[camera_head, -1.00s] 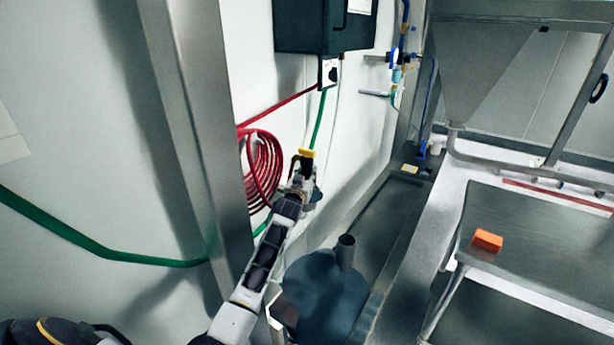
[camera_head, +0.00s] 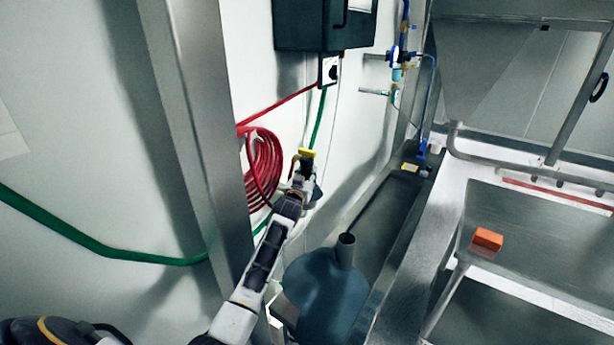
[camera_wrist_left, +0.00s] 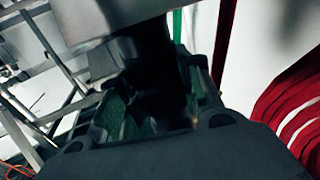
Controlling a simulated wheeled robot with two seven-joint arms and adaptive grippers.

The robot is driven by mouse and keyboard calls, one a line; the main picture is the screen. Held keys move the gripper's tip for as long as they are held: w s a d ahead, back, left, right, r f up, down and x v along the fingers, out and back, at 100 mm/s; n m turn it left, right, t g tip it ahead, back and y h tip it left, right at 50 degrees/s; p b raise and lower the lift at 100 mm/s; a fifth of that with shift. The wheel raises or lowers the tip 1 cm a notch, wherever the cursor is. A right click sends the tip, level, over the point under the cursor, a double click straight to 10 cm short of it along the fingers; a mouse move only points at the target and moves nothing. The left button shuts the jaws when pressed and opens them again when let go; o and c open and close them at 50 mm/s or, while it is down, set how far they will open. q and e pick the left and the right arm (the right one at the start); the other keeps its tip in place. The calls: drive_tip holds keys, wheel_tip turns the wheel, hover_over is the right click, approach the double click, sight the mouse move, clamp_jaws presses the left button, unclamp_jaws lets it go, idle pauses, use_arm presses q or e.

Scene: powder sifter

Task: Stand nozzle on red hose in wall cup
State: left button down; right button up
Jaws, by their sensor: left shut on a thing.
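My left gripper (camera_head: 301,187) is at the white wall, just right of the coiled red hose (camera_head: 265,172). It is shut on a dark nozzle with a yellow top (camera_head: 307,153), which stands up above the fingers. In the left wrist view a black body (camera_wrist_left: 150,75), likely the nozzle, sits between the fingers, and the red hose (camera_wrist_left: 300,100) hangs at the right. A small grey rounded part shows just behind the gripper at the wall, perhaps the wall cup; the gripper mostly hides it. I cannot tell whether the nozzle touches it. My right gripper is not in view.
A steel post (camera_head: 195,130) stands left of the hose. A dark box (camera_head: 322,25) hangs above on the wall. A blue-grey vessel with a short pipe (camera_head: 325,290) is below right of my arm. An orange block (camera_head: 487,238) lies on the steel table at right.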

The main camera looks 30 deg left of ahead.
use_arm(q)
drive_tip(key=shift+f, duration=0.1)
idle(0.3)
drive_tip(key=c, duration=0.9)
unclamp_jaws()
drive_tip(key=shift+c, duration=0.2)
drive_tip(key=shift+o, duration=0.2)
drive_tip(key=shift+f, duration=0.2)
drive_tip(key=shift+s, duration=0.15)
drive_tip(key=s+d, duration=0.2)
drive_tip(key=s, duration=0.9)
drive_tip(key=shift+s+d, duration=0.2)
drive_tip(key=shift+s, duration=0.05)
drive_tip(key=shift+r, duration=0.1)
